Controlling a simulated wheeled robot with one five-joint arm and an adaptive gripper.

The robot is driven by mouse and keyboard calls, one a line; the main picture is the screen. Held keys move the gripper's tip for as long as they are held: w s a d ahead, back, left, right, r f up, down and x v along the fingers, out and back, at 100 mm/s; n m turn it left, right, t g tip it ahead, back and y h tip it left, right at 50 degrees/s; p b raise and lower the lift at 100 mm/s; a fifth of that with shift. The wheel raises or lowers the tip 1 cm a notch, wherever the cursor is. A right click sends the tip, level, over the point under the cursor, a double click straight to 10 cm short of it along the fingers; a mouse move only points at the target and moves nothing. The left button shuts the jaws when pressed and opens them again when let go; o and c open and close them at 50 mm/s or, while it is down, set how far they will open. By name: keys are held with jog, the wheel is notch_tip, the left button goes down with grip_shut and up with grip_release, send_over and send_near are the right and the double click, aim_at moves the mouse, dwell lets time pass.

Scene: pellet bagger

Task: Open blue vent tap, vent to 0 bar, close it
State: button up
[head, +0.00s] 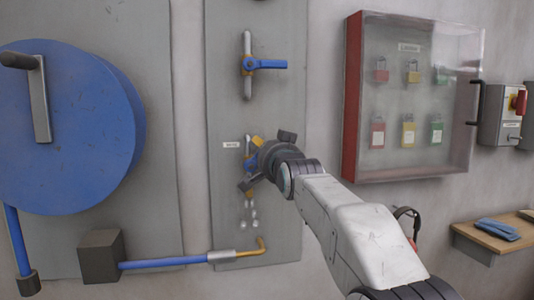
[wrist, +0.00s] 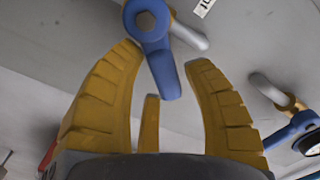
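A blue tap with a short blue lever (wrist: 165,75) shows at the top of the wrist view, on a grey pipe. Its lever points down between the fingers of my gripper (wrist: 170,70), which stand wide apart with visible gaps to the lever. In the head view my gripper (head: 262,163) is at the lower part of the middle grey panel and hides most of this tap. A second blue tap (head: 267,64) sits higher on that panel, its handle level and pointing right. No pressure reading can be made out.
A large blue disc (head: 70,125) with a grey handle fills the left. A glass-fronted lock cabinet (head: 410,95) hangs to the right. A blue pipe (head: 165,263) runs low to the panel. A small wooden shelf (head: 485,236) holds blue gloves (head: 498,229).

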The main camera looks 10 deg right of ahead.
jog(key=shift+o, duration=1.2)
jog(key=shift+f, duration=0.1)
jog(key=s, duration=1.2)
jog(key=shift+a, duration=0.15)
